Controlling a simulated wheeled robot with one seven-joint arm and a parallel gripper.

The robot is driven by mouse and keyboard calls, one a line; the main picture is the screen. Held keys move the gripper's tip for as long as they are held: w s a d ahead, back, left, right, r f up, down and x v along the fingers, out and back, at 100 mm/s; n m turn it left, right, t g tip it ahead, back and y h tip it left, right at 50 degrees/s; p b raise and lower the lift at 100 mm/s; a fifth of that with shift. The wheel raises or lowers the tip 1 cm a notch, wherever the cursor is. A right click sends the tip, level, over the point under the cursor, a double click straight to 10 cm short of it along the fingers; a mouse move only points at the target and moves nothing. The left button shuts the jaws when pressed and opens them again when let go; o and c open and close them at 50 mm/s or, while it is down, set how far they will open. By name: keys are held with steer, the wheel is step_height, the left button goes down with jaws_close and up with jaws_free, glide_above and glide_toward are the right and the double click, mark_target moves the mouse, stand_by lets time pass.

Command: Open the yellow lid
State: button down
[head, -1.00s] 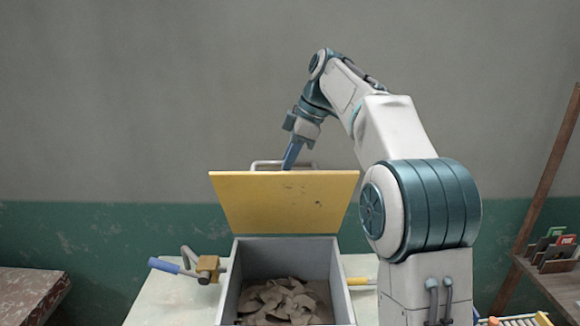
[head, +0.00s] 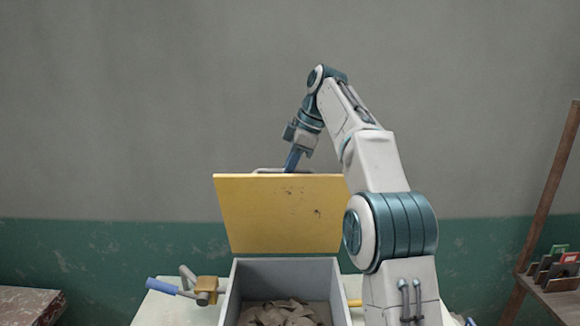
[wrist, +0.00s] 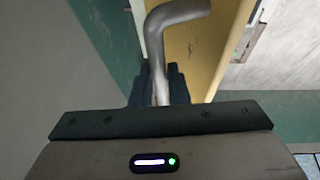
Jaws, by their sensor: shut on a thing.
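The yellow lid (head: 280,215) stands raised, nearly upright, at the back edge of a grey box (head: 338,290). Its scuffed inner face shows in the head view. A grey metal handle (head: 258,171) shows just above the lid's upper edge. My gripper (head: 290,168) is at that edge, shut on the handle; its fingertips are partly hidden behind the lid. In the wrist view the bent handle (wrist: 160,60) runs between the two fingers of my gripper (wrist: 158,85), with the lid (wrist: 210,40) beside it.
Clay trimmings (head: 280,313) lie in the box. A clamp-like tool with a blue grip (head: 162,286) is left of the box on the pale table (head: 160,308). A yellow bar (head: 355,303) is on the right. A wooden shelf (head: 545,285) stands far right.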

steer(key=shift+w+d+f, duration=0.15)
steer(key=shift+f, duration=0.4)
steer(key=c, duration=1.5)
jaws_free()
steer(key=shift+w, duration=0.1)
steer(key=shift+o, duration=0.5)
steer(key=shift+w+f, duration=0.1)
steer(key=shift+w, duration=0.2)
steer(key=shift+s+r, duration=0.25)
steer(key=shift+r, duration=0.05)
steer(key=shift+w+r, duration=0.1)
steer(key=shift+r, duration=0.15)
steer(key=shift+v, duration=1.05)
steer(key=s+d+b, duration=0.1)
steer(key=s+d, duration=0.1)
steer(key=d, duration=1)
steer(key=shift+s+b, duration=0.25)
steer(key=shift+b, duration=0.05)
steer(key=shift+r, duration=0.15)
